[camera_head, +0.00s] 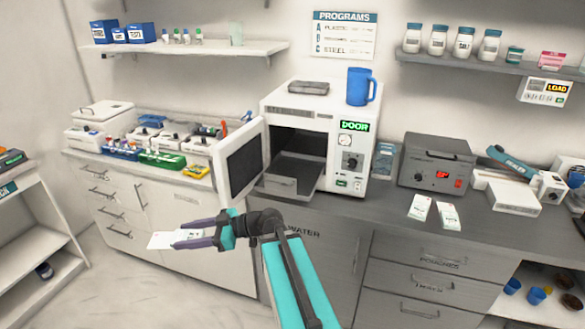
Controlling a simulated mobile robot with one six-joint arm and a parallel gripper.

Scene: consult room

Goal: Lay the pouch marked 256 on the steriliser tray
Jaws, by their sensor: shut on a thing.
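My gripper (192,234) is shut on a white pouch (160,241) and holds it in the air in front of the drawers, left of the steriliser. I cannot read the number on this pouch. The white steriliser (316,115) stands on the counter with its door (240,160) swung open to the left. Its dark tray (292,172) is drawn partly out of the chamber, and I see nothing lying on it. Two more white pouches, one on the left (419,207) and one on the right (449,215), lie on the grey counter; their marks are too small to read.
The open door stands between my gripper and the tray. A blue mug (360,86) and a grey case (308,88) sit on top of the steriliser. A grey device (437,162) and a sealer (512,165) stand to the right. Racks and boxes fill the left counter.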

